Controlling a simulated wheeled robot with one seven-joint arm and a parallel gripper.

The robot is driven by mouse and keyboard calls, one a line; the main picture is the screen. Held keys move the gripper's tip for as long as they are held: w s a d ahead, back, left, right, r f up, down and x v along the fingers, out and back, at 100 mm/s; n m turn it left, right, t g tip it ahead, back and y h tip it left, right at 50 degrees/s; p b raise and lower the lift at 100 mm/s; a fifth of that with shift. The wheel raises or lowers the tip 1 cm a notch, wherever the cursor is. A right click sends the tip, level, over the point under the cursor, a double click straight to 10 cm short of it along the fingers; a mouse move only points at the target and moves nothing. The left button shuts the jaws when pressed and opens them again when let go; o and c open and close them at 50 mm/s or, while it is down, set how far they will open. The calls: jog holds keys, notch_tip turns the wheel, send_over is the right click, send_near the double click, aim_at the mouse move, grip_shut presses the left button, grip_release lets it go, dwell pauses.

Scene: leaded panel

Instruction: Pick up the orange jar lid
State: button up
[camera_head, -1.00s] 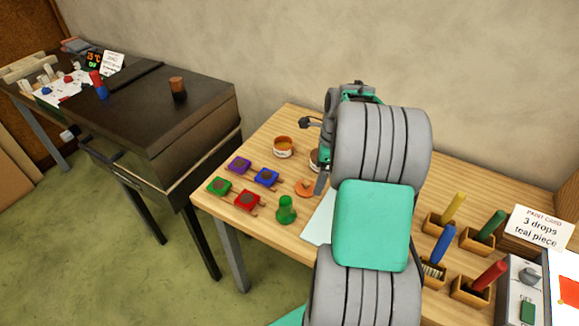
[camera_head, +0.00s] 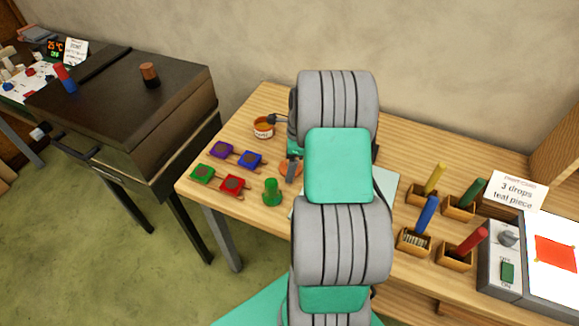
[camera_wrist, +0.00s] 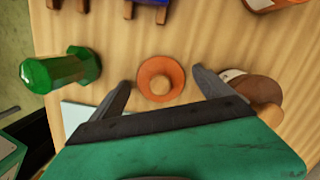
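The orange jar lid (camera_wrist: 160,78) lies on the wooden table, a round disc with a raised middle. In the head view the lid (camera_head: 289,168) shows only in part behind my arm. My gripper (camera_wrist: 162,82) is open, with one dark finger on each side of the lid and gaps between them and its rim. Nothing is held. In the head view my gripper is mostly hidden by my arm, with a finger showing beside the lid.
A green bottle (camera_wrist: 60,70) stands left of my gripper, and a brown-topped jar (camera_wrist: 252,92) is close to the right finger. An orange-filled jar (camera_head: 263,128) and several coloured square pieces (camera_head: 231,185) are nearby on the table. Brushes in wooden holders (camera_head: 415,240) stand to the right.

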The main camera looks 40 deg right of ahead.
jog(key=shift+s, duration=0.1)
jog(key=c, duration=1.3)
jog(key=shift+r, duration=0.1)
